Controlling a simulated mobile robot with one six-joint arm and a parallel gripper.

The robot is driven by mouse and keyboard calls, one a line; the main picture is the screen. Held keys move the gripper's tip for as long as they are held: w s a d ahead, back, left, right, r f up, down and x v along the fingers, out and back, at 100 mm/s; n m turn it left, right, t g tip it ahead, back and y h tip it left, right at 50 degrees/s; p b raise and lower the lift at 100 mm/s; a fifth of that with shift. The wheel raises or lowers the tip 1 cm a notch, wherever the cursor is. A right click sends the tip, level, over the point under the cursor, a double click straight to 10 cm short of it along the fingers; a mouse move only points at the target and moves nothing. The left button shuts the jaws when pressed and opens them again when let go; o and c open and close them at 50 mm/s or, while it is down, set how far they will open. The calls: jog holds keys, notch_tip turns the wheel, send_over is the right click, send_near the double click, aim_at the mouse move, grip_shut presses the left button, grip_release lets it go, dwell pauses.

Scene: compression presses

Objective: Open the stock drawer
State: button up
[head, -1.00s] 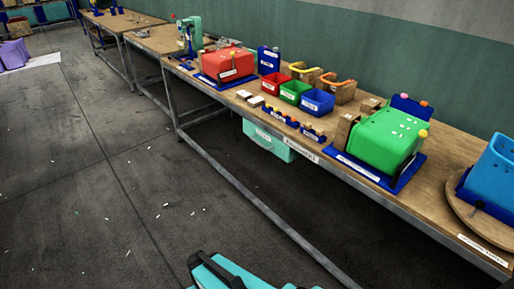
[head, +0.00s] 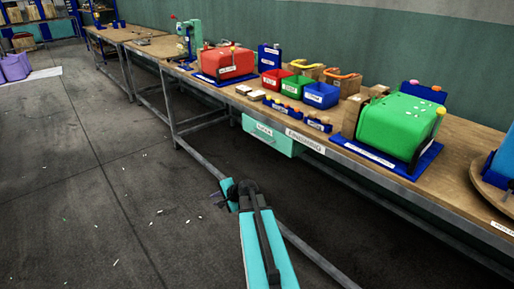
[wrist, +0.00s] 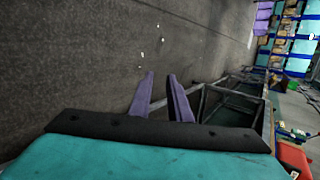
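The stock drawer (head: 270,134) is a teal box with a white label on its front. It hangs under the front edge of the wooden bench in the head view and looks shut. My arm reaches up from the bottom of that view, with its end below and left of the drawer, apart from it. My gripper (wrist: 161,76) shows in the wrist view as two purple fingers with a gap between them, open and empty. The fingers are not clear in the head view. I cannot make out the drawer in the wrist view.
The bench (head: 465,140) carries a red press (head: 225,63), a green press (head: 397,127), and red, green and blue bins (head: 321,96). A metal rail (head: 200,157) runs low under the bench. The floor (head: 70,200) at left is open, with small white bits.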

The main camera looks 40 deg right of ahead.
jog(key=d+r+m+t+h+b, duration=0.1)
jog(key=d+r+m+h+b, duration=0.1)
jog(key=d+r, duration=0.35)
jog(key=d+r+m+t+h+b, duration=0.1)
jog(key=d+r+m+t+b, duration=0.15)
jog(key=d, duration=0.65)
jog(key=m+t+h+b, duration=0.1)
jog(key=m+h+b, duration=0.3)
jog(key=m, duration=0.2)
send_near(257, 137)
jog(key=s, duration=0.3)
jog(key=shift+s+a+r+n, duration=0.15)
jog(key=shift+a+r+n, duration=0.1)
jog(key=shift+a, duration=0.2)
jog(key=shift+f, duration=0.1)
jog(key=shift+b+x, duration=0.5)
jog(key=shift+x, duration=6.4)
grip_shut()
jog(key=shift+a, duration=0.15)
jog(key=shift+s, duration=0.1)
